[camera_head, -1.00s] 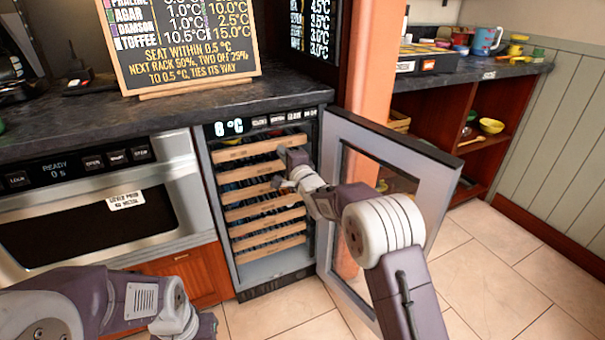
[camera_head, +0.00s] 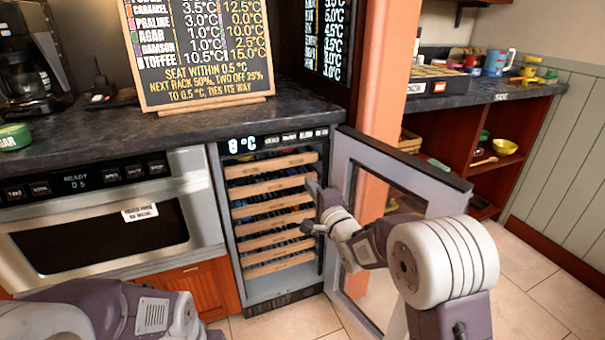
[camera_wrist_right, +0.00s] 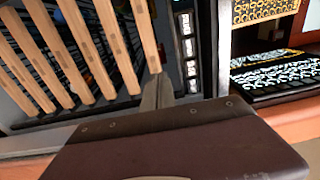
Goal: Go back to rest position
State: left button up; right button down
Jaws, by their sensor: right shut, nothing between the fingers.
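My right gripper (camera_head: 312,187) is shut and empty, close in front of the wooden rack fronts of the open cooler (camera_head: 275,215). In the right wrist view my right gripper (camera_wrist_right: 158,92) shows its fingers together, pointing toward the racks (camera_wrist_right: 75,50) and the cooler's button strip (camera_wrist_right: 188,55). Whether a fingertip touches a rack I cannot tell. My right arm passes in front of the open glass door. My left arm (camera_head: 110,310) comes in at the lower left; its gripper is out of view.
The cooler door (camera_head: 450,185) stands open to the right, around my right forearm. A steel drawer microwave (camera_head: 100,225) is to the left. A menu board (camera_head: 200,50) stands on the dark counter (camera_head: 190,125). Tiled floor (camera_head: 540,285) is free at the right.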

jog(key=s+d+g+h, duration=0.2)
jog(key=s+d+h, duration=0.1)
jog(key=s+d, duration=0.25)
jog(key=s+d+f+n+g+h, duration=0.1)
jog(key=s+d+f+n+g, duration=0.2)
jog(key=s+f+n+g, duration=0.7)
jog(key=s+d+f+n+g+h, duration=0.15)
jog(key=s+f+n+g, duration=0.25)
jog(key=s+f, duration=1.05)
jog(key=s+r+p, duration=0.1)
jog(key=r+p, duration=1.8)
jog(key=r, duration=0.1)
jog(key=s+r+p, duration=0.2)
jog(key=r+p, duration=1.7)
jog(key=r, duration=0.2)
jog(key=shift+s+d+r+p, duration=0.15)
jog(key=shift+s+d+p, duration=0.1)
jog(key=shift+d+p, duration=0.1)
